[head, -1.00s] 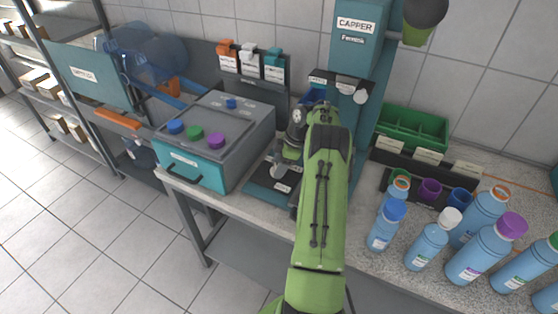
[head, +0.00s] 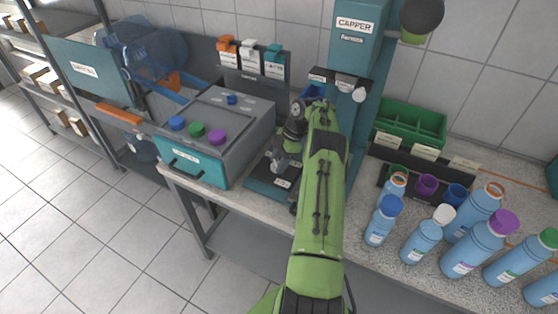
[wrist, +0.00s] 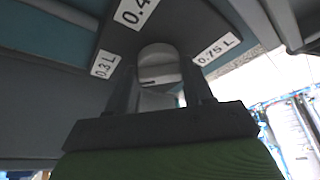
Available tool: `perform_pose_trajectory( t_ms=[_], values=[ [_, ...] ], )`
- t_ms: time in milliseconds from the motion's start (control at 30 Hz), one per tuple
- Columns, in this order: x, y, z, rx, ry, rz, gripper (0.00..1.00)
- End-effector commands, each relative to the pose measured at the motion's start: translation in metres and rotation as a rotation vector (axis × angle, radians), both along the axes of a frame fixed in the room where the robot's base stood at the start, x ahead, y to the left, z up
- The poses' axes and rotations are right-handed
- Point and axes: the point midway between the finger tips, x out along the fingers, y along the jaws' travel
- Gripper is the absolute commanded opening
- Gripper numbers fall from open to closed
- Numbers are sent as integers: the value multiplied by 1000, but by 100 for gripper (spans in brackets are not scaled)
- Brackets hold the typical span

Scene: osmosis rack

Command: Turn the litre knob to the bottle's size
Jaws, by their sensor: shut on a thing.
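The litre knob (wrist: 158,62) is a grey rounded knob in the wrist view, with a small dark mark on its lower edge. It sits between the two dark fingers of my gripper (wrist: 160,85), which is shut on it. White labels surround it: "0.3 L" (wrist: 105,64) on the left, one starting "0.4" (wrist: 133,12) above, partly cut off, and "0.75 L" (wrist: 216,48) on the right. I cannot tell which label the knob points to. In the head view my gripper (head: 280,158) is low at the capper (head: 352,40), and my arm hides part of the capper's base.
Several blue bottles with coloured caps, one blue-capped (head: 382,222), stand on the counter (head: 375,262) at right. A grey and teal box (head: 192,167) with coloured knobs stands left of my gripper. A green bin (head: 411,125) is behind the bottles.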

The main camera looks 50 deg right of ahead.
Motion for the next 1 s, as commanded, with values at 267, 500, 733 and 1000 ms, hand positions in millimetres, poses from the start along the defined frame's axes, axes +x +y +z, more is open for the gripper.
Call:
perform_pose_trajectory(
  t_ms=[267,500,733,1000],
  values=[
    [0,0,0,-1,-1,1,76],
    [0,0,6,-1,-3,0,76],
    [1,-1,58,-3,-5,1,76],
    [0,0,100,-1,-3,0,76]
  ],
)
